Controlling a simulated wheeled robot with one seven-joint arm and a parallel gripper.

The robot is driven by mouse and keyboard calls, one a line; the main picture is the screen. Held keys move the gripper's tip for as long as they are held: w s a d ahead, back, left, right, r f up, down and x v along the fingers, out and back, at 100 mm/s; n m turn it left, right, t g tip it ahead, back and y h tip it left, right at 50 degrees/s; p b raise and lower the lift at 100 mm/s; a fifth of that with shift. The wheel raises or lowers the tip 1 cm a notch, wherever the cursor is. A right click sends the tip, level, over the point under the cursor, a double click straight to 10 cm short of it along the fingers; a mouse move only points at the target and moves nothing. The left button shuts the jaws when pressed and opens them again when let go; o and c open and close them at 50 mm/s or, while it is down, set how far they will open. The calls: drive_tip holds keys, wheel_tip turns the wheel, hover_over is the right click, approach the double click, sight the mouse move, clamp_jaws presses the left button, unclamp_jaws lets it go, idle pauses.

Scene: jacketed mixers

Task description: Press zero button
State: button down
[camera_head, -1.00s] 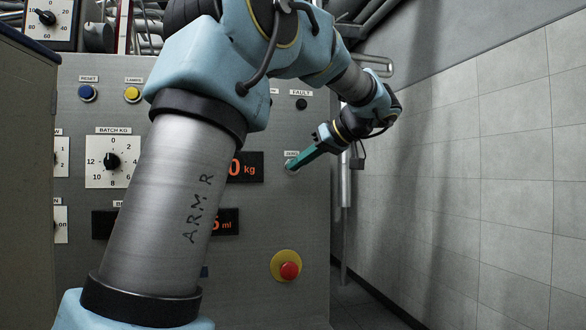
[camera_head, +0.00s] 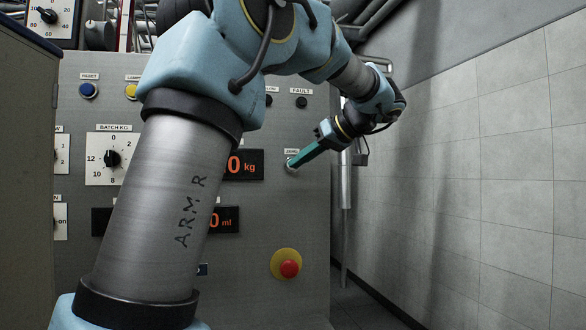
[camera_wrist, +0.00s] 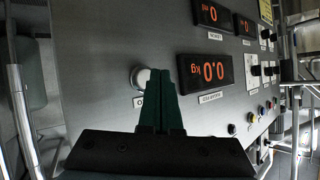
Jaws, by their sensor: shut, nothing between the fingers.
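The pale round zero button (camera_head: 292,169) sits on the grey panel under a small label, right of the kg display. My gripper (camera_head: 293,164) is shut and empty, with its green fingers angled down-left and their tips at the button. In the wrist view the button (camera_wrist: 140,77) shows just left of the shut fingertips (camera_wrist: 164,74), which cover its right edge and part of its label. I cannot tell whether the tips touch it. The kg display (camera_wrist: 204,72) reads 0.0. The ml display (camera_head: 222,220) shows a 0 at its end, partly hidden by my arm.
A red emergency button on a yellow base (camera_head: 288,265) is low on the panel. A dark fault lamp (camera_head: 301,102) is above the zero button. A blue reset button (camera_head: 88,90) and batch dial (camera_head: 112,158) are at left. A tiled wall (camera_head: 480,170) stands at right.

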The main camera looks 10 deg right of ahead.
drive_tip(key=shift+s+d+b, duration=0.2)
drive_tip(key=shift+s+b, duration=0.5)
drive_tip(key=shift+s, duration=0.55)
drive_tip(key=shift+s+d+b, duration=0.15)
drive_tip(key=shift+s+b, duration=0.5)
drive_tip(key=shift+s, duration=0.55)
